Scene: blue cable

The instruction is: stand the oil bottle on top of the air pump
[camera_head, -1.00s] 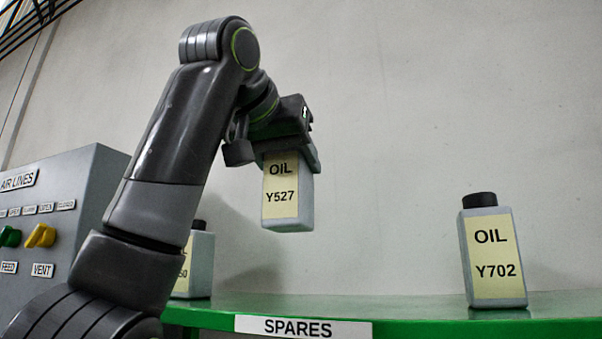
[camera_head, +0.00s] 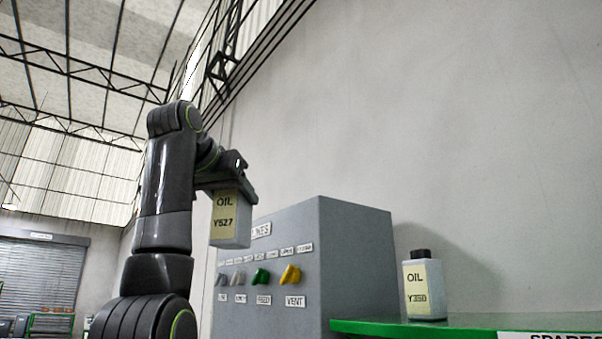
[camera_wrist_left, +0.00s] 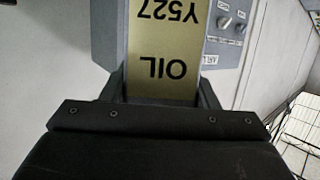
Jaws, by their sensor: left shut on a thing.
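My left gripper (camera_head: 228,185) is shut on a grey oil bottle (camera_head: 230,234) with a yellow label reading OIL Y527. The bottle hangs upright below the gripper, in the air in front of the left part of the grey cabinet. In the left wrist view the bottle (camera_wrist_left: 165,50) sits between the two fingers, its label toward the camera. Its cap is hidden by the gripper. I do not see an air pump. My right gripper is not in view.
A grey air-lines cabinet (camera_head: 355,260) with coloured knobs stands behind the held bottle. Another oil bottle (camera_head: 424,290) stands on the green spares shelf (camera_head: 460,322) at the right. A roller shutter (camera_head: 40,268) and a green rack (camera_head: 52,323) are far left.

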